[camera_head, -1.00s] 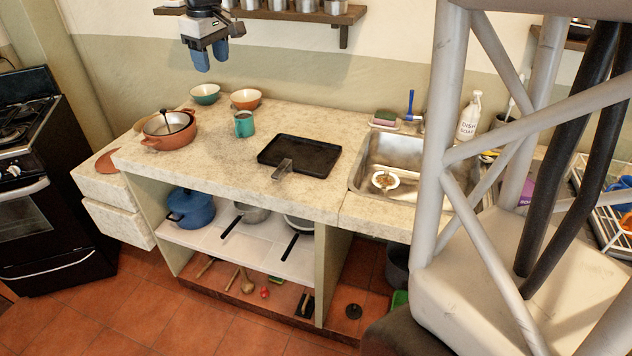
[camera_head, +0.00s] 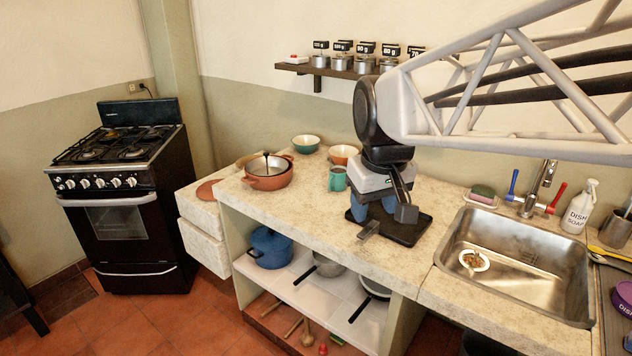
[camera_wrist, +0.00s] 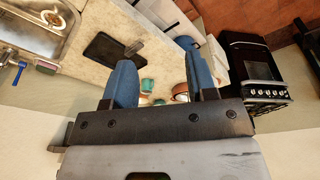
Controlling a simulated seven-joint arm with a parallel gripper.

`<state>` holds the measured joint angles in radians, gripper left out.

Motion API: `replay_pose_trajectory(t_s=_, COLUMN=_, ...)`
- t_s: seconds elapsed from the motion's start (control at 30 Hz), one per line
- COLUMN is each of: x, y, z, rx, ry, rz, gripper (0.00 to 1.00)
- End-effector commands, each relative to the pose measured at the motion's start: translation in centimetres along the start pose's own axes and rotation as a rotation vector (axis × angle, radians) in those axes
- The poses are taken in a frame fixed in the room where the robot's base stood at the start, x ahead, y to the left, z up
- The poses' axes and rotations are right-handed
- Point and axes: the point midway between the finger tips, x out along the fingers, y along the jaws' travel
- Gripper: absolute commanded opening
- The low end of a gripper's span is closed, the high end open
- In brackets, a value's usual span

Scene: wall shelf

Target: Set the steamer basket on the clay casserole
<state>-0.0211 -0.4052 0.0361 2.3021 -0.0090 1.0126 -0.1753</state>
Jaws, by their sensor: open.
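The clay casserole (camera_head: 268,182) is a round terracotta pot with side handles at the counter's left end. A grey, shallow round piece (camera_head: 266,167) with a dark upright knob sits in its mouth. A tan rounded edge (camera_head: 246,159) shows behind the casserole, mostly hidden. I cannot tell which of these is the steamer basket.
A teal mug (camera_head: 337,180), a green bowl (camera_head: 305,144) and an orange bowl (camera_head: 343,153) stand right of the casserole. The black tray (camera_head: 412,232) lies under my gripper. A wall shelf (camera_head: 300,69) with canisters is above. The sink (camera_head: 520,262) is at right.

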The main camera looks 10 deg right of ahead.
Motion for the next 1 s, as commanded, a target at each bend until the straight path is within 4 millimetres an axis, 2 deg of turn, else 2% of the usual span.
replay_pose_trajectory(t_s=0.03, x=0.3, y=-0.2, z=1.6, rx=0.019, ry=0.005, rz=0.002, gripper=0.52)
replay_pose_trajectory(t_s=0.3, x=2.8, y=-1.0, z=8.9, rx=0.132, ry=0.022, rz=0.007, gripper=0.52)
replay_pose_trajectory(t_s=0.5, x=4.4, y=-1.5, z=12.7, rx=0.193, ry=0.031, rz=0.009, gripper=0.52)
replay_pose_trajectory(t_s=0.7, x=5.2, y=-1.7, z=14.2, rx=0.219, ry=0.035, rz=0.010, gripper=0.52)
replay_pose_trajectory(t_s=1.0, x=5.2, y=-1.7, z=14.3, rx=0.220, ry=0.035, rz=0.010, gripper=0.52)
